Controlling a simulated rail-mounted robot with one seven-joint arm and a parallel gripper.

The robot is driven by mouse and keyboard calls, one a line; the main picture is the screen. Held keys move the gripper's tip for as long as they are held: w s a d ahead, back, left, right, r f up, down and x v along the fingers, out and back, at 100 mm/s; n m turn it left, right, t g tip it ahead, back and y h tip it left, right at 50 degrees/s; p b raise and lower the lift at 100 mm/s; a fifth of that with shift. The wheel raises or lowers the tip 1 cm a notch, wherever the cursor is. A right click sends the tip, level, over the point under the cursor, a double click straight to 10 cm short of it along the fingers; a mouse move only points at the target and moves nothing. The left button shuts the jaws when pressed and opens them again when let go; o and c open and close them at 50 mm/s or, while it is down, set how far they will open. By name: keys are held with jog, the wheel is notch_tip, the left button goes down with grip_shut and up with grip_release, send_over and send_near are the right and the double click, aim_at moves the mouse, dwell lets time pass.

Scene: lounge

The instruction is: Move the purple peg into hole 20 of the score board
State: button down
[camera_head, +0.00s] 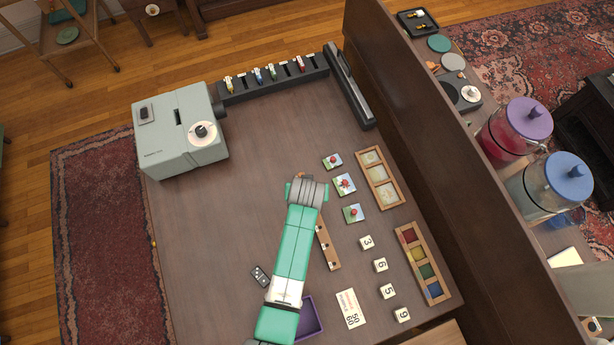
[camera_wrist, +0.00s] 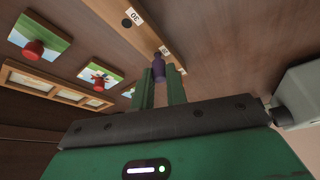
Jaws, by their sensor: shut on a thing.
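The purple peg (camera_wrist: 159,66) is upright in the wrist view, between the two fingertips of my gripper (camera_wrist: 161,76). My gripper is shut on it. The score board (camera_wrist: 148,38) is a light wooden strip just beyond the peg, with a dark hole beside a white label reading 30. A second white label shows beside the peg's far end; its number is unclear. I cannot tell whether the peg touches the board or a hole. In the head view the score board (camera_head: 329,252) is partly hidden by my arm, and my gripper (camera_head: 302,178) hides the peg.
Three picture tiles (camera_head: 345,184) and a framed wooden tray (camera_head: 379,178) lie right of my gripper. Number blocks (camera_head: 380,265) and a colour tray (camera_head: 423,264) lie nearer. A purple box (camera_head: 311,318) is beside my arm. The table's left middle is clear.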

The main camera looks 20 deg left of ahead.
jog(key=shift+f+b, duration=0.55)
jog(key=shift+f, duration=0.2)
jog(key=c, duration=1.3)
grip_release()
jog(key=p+v, duration=0.6)
jog(key=p, duration=0.1)
jog(key=shift+s, duration=0.1)
